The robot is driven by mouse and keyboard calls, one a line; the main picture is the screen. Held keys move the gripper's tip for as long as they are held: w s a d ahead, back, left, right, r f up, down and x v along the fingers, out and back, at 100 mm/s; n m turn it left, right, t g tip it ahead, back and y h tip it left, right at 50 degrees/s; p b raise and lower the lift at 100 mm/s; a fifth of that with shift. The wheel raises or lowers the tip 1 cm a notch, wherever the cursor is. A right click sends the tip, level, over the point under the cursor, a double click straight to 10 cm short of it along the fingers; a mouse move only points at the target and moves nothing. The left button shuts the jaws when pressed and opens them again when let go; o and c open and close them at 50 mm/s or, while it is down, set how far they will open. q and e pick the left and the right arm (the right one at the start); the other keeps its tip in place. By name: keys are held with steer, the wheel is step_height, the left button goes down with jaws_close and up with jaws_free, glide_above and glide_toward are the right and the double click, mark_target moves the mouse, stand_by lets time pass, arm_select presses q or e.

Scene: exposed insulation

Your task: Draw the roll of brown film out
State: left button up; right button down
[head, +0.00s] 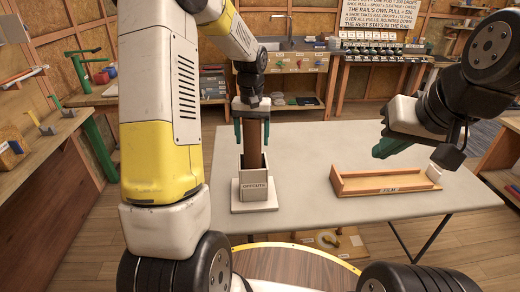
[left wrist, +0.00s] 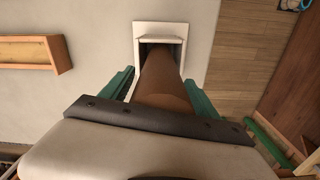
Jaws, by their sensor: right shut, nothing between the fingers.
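The roll of brown film (head: 253,143) stands upright, its lower end inside a pale box labelled OFFCUTS (head: 257,187) on the table. My left gripper (head: 252,139) points down over the box, its green fingers shut on the roll's upper part, one on each side. In the left wrist view the roll (left wrist: 164,82) runs from between the fingers into the box mouth (left wrist: 160,28); its lower end is hidden. My right gripper (head: 390,148) is shut and empty, above the table at the right, near a wooden tray labelled FILM (head: 388,181).
The grey table (head: 310,150) is clear between box and tray. A bench with a sink (head: 290,58) stands behind, and a side bench (head: 40,140) with tools is at the left.

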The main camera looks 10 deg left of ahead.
mark_target(252, 124)
arm_select(q)
steer(key=c, duration=1.1)
steer(key=shift+r, duration=2.2)
steer(key=shift+r, duration=2.1)
steer(key=shift+r, duration=0.1)
steer(key=shift+r, duration=2.05)
steer(key=shift+r, duration=2.1)
